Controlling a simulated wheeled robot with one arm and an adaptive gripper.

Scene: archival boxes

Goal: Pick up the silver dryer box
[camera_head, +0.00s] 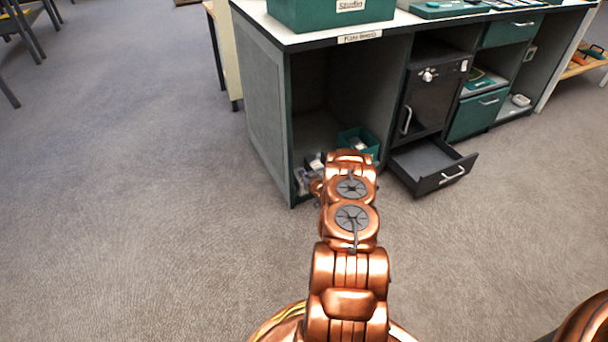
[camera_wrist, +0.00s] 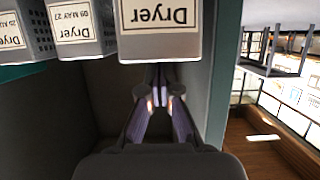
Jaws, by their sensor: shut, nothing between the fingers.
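Three grey, silver-looking boxes with white "Dryer" labels show upside down in the wrist view: a left box (camera_wrist: 15,38), a middle box (camera_wrist: 78,28) and the nearest, right box (camera_wrist: 190,50). I cannot tell how their greys differ. My gripper (camera_wrist: 159,75) is shut and empty. Its fingertips are at the picture's lower edge of the right box; whether they touch it is unclear. In the head view, small grey boxes (camera_head: 302,182) stand low in the open left bay of the cabinet, and my arm hides the gripper.
The cabinet's left side wall (camera_head: 262,118) bounds the bay. A green bin (camera_head: 350,138) is in the bay, partly behind my arm. An open dark drawer (camera_head: 430,168) sticks out to the right. The carpet (camera_head: 130,190) at left is clear.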

